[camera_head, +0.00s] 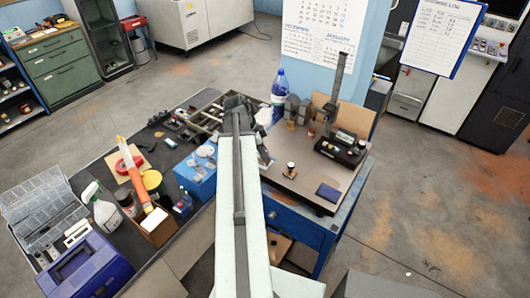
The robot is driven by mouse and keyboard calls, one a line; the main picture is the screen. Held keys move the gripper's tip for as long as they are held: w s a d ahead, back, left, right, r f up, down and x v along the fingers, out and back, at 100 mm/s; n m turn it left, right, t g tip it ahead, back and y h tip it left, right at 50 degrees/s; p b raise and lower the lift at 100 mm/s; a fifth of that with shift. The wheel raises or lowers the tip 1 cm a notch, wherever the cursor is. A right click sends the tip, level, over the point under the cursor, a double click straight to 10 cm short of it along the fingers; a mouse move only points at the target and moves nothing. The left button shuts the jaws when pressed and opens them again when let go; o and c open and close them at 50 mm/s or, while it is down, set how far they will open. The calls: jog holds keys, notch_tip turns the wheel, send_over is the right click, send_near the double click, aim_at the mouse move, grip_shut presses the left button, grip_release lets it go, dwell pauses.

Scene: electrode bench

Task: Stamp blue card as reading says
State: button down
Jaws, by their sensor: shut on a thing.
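A dark blue card (328,193) lies flat near the right front edge of the small bench's brown top. A stamp-like piece (290,169) with a dark knob and pale base stands to its left. A black instrument (342,150) with a tall post stands behind the card; any reading on it is too small to make out. My gripper (240,104) is at the far end of my arm, left of the bench top and away from the card. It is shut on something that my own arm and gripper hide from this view.
A blue-capped bottle (279,88) and grey blocks (297,108) stand at the back of the bench. Left is a dark table with a blue box (200,172), spray bottle (102,208) and purple case (88,268). A clipboard (441,36) hangs at upper right. Floor on the right is clear.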

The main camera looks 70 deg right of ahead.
notch_tip(320, 180, up, 6)
jog(key=p, duration=0.5)
jog(key=shift+f, duration=0.15)
jog(key=shift+s, duration=0.1)
